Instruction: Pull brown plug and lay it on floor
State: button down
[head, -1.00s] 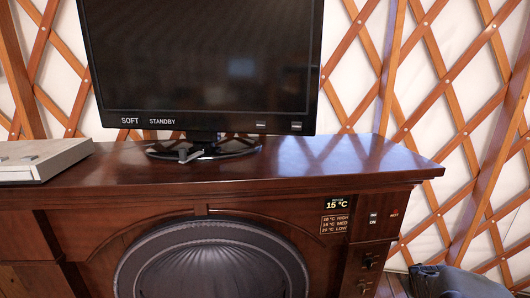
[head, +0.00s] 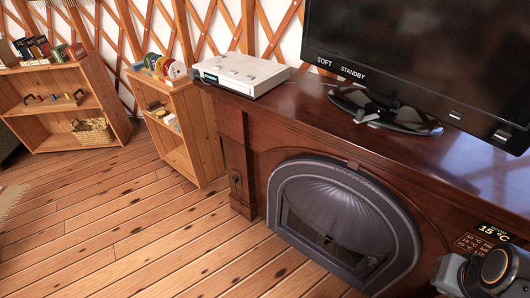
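I cannot make out a brown plug in the head view. The wooden floor (head: 120,222) shows at the left and front, with bare planks. Part of my arm shows at the lower right corner, in front of the fireplace cabinet. My gripper's fingers are not in view.
A dark wood fireplace cabinet (head: 262,128) with an arched grey firebox (head: 345,215) fills the right. A TV (head: 430,55) and a white box (head: 240,73) stand on it. Two wooden shelves (head: 185,120) (head: 60,80) stand at the back left. The floor between is clear.

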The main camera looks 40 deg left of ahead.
aim_at(234, 180)
jog(key=u, duration=1.95)
jog(key=i, duration=0.9)
jog(key=u, duration=0.75)
jog(key=i, duration=1)
jog(key=u, duration=0.6)
